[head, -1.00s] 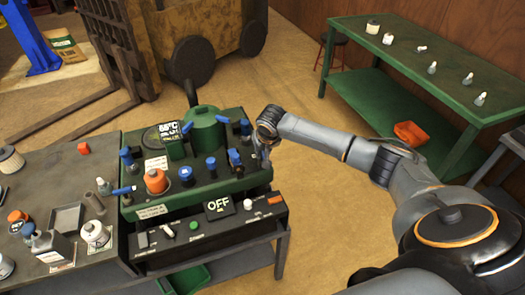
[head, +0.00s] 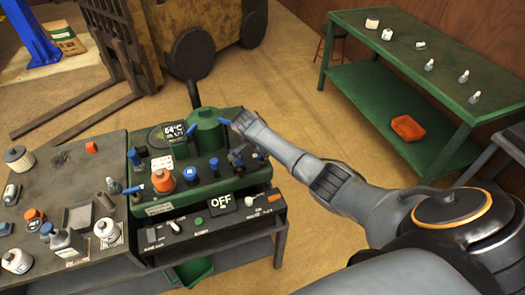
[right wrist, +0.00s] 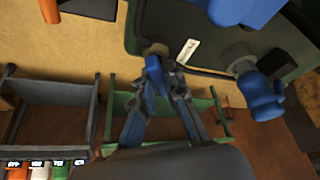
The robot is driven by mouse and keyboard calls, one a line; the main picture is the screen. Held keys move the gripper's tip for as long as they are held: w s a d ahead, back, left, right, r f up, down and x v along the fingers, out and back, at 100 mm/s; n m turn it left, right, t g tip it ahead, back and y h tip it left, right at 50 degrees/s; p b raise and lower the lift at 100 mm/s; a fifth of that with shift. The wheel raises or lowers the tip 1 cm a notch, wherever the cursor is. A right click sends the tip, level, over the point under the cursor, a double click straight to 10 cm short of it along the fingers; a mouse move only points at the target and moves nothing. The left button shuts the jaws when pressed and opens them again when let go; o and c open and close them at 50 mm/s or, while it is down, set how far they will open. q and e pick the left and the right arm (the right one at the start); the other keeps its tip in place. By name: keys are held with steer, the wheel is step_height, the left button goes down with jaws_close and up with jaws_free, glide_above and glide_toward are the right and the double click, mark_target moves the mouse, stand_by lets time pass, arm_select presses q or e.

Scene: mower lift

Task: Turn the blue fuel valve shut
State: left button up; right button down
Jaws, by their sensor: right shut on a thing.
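The green machine (head: 207,187) carries several blue valve handles, including one at its left front (head: 135,190) and one near the middle (head: 213,164). The frames do not tell me for certain which is the fuel valve. My right gripper (head: 238,157) is at the machine's right edge, small and partly hidden by my arm in the head view. In the right wrist view my right gripper (right wrist: 167,72) is shut on a blue valve handle (right wrist: 168,62) beside a round fitting. Another blue handle (right wrist: 263,98) stands apart to the right. My left gripper is not in view.
A dark panel with an OFF display (head: 222,203) is at the machine's front. An orange knob (head: 163,180) and a green tank (head: 205,130) are on top. A bench with bottles and cans (head: 85,175) adjoins on the left. A green table (head: 400,65) stands at the back right.

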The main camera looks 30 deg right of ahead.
steer(key=m+g+b, duration=0.1)
steer(key=m, duration=0.2)
steer(key=shift+f+m, duration=0.1)
steer(key=shift+m, duration=0.2)
steer(key=shift+m+g+b, duration=0.8)
steer(key=shift+m+b, duration=0.15)
steer(key=shift+m, duration=0.75)
steer(key=c, duration=1.4)
jaws_free()
steer(key=shift+r, duration=0.25)
steer(key=v, duration=1.1)
steer(key=shift+w+a+r, duration=0.15)
steer(key=shift+a+r, duration=0.1)
steer(key=shift+r, duration=0.05)
